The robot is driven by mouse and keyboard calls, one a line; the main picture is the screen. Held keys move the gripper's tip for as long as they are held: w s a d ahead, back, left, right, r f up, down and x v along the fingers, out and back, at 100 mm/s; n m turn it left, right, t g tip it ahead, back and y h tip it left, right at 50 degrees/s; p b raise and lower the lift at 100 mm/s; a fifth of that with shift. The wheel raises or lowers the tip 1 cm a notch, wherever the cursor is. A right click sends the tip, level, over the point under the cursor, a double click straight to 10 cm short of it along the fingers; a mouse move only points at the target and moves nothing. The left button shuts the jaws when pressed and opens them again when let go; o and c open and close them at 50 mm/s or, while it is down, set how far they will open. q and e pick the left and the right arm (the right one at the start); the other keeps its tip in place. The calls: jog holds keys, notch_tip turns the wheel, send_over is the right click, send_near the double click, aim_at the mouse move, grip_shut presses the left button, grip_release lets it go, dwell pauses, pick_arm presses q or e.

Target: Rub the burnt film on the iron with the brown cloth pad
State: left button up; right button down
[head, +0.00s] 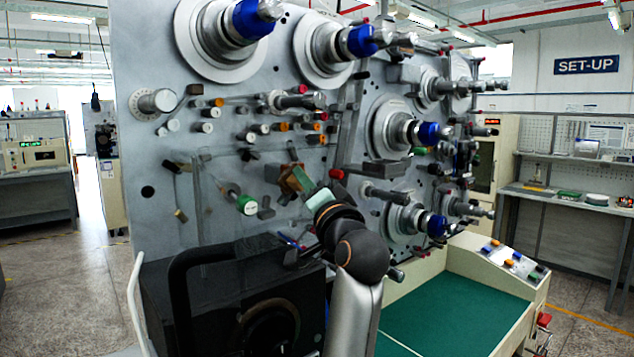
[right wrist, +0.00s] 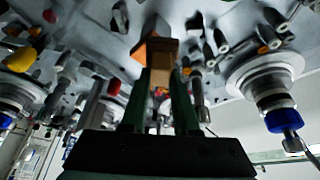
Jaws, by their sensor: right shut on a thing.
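My right gripper (head: 307,186) is raised in front of the grey machine panel, near its lower middle. In the right wrist view its two green fingers (right wrist: 158,95) are shut on the brown cloth pad (right wrist: 161,76). The pad also shows in the head view as a small brown block (head: 290,180) just beyond the fingertips. The pad's far end is close to the panel fittings; I cannot tell whether it touches one. I cannot make out the iron or its burnt film clearly; the pad and gripper may hide them. My left gripper is not in view.
Spindles with blue collars (head: 430,133) and several small knobs and pegs stick out of the panel (head: 150,200) around my right gripper. A green work surface (head: 455,312) lies below at the right and is clear. A button box (head: 510,260) stands beside it.

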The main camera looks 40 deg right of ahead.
jog(key=shift+w+a, duration=0.1)
jog(key=shift+a, duration=0.3)
jog(key=shift+f, duration=0.1)
jog(key=shift+s+d, duration=0.15)
jog(key=shift+s, duration=1.35)
jog(key=shift+s+d, duration=0.15)
jog(key=shift+s, duration=1.3)
jog(key=s, duration=0.3)
jog(key=shift+d, duration=0.15)
